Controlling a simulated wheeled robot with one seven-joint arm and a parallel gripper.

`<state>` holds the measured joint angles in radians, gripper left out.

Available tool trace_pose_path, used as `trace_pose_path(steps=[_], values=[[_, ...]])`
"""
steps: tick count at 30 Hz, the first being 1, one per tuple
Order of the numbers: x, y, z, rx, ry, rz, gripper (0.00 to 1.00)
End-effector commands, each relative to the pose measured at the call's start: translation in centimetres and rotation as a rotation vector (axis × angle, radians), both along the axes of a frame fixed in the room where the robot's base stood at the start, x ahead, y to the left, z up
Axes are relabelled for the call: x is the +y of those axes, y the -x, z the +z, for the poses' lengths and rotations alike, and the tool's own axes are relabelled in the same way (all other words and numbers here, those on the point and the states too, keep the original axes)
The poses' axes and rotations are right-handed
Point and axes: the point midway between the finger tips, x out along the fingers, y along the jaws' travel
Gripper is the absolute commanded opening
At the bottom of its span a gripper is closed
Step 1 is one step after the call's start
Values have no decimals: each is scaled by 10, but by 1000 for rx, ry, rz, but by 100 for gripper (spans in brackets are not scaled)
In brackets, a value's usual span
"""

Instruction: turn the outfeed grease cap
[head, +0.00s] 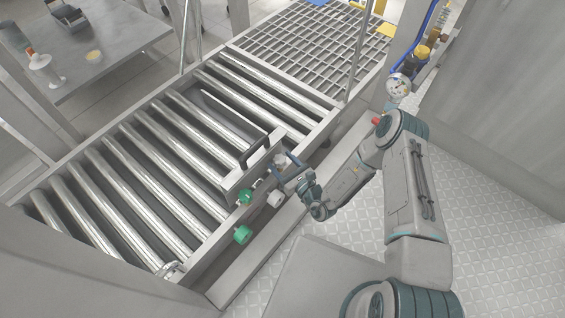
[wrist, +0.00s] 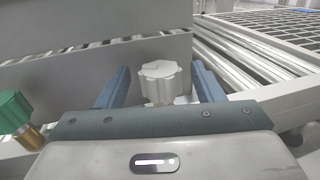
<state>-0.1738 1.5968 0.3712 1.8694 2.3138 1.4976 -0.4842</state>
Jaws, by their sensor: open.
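A white lobed cap (wrist: 158,82) on a brass stem stands between the two blue fingers of my gripper in the wrist view. My gripper (head: 282,169) is open, with a visible gap between each finger and the cap. A green cap (wrist: 15,110) on a brass fitting is left of the gripper in the wrist view. The head view shows two green caps, an upper one (head: 245,196) and a lower one (head: 242,234), and a white cap (head: 275,199) along the conveyor's side. No readable label shows which cap is the outfeed one.
A roller conveyor (head: 150,165) runs beside the caps. A grey plate with a dark handle (head: 255,150) stands at its edge, close to my gripper. A grating (head: 310,45) lies beyond, and a side table (head: 110,45) is at upper left.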

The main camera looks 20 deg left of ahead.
Motion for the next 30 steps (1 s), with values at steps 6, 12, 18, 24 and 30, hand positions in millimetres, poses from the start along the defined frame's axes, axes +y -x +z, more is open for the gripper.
trace_pose_path(steps=[6, 12, 18, 24, 30], values=[[0, 0, 0, 0, 0, 0, 53], [0, 0, 0, 0, 0, 0, 17], [-1, -2, 0, -1, -3, 39, 17], [-2, -5, 0, -4, -3, 179, 17], [-2, -7, -1, -4, -5, 321, 17]])
